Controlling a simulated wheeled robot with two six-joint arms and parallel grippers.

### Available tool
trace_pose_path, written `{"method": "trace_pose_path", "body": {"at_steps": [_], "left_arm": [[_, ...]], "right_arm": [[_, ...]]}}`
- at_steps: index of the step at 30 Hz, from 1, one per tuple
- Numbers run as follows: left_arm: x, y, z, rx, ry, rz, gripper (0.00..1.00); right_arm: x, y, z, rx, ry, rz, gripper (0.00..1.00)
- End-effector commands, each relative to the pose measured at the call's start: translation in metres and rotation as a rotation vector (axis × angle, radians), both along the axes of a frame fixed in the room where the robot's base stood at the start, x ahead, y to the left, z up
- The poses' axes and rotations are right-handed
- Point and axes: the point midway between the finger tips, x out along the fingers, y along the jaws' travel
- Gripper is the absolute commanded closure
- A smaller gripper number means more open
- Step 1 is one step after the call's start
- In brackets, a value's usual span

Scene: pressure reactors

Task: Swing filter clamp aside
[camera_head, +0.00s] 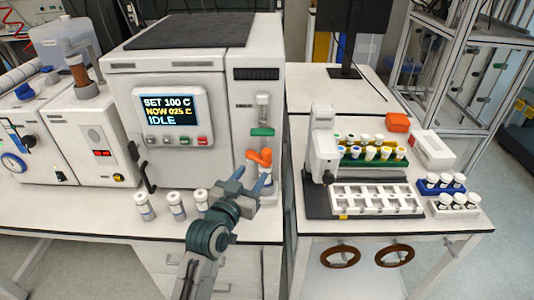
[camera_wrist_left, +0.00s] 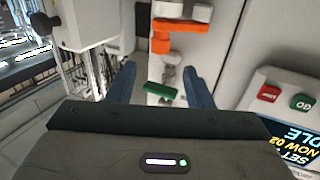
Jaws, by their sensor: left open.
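An orange part (camera_head: 259,158), which looks like the filter clamp, sits low on the right front of the white reactor (camera_head: 185,105). Below it is a pale vessel, partly hidden by my gripper. A green handle (camera_head: 262,132) is above the orange part. My left gripper (camera_head: 250,181) is open, just in front of and below the orange part. In the left wrist view the orange part (camera_wrist_left: 176,42) shows beyond the fingertips, and the green handle (camera_wrist_left: 165,91) appears between the blue fingers. Nothing is visibly gripped. My right gripper is not in view.
Several white-capped jars (camera_head: 176,205) stand on the bench left of my gripper. A second table to the right carries a white instrument (camera_head: 323,145), a white rack (camera_head: 376,200) and several vials. A gap separates the two tables.

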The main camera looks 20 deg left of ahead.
Motion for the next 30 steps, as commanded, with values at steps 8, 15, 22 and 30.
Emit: {"method": "trace_pose_path", "body": {"at_steps": [8, 15, 22, 30], "left_arm": [[0.04, -0.005, 0.005, 0.0, -0.002, 0.0, 0.53], [0.083, -0.01, 0.004, -0.001, -0.001, 0.0, 0.53], [0.104, -0.012, 0.001, -0.001, 0.0, 0.001, 0.53], [0.106, -0.012, 0.0, 0.0, -0.001, 0.001, 0.53]], "right_arm": [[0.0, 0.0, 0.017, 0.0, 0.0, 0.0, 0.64], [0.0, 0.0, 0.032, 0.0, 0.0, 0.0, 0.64], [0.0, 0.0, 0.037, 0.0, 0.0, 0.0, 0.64], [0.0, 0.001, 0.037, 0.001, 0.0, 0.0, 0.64]]}}
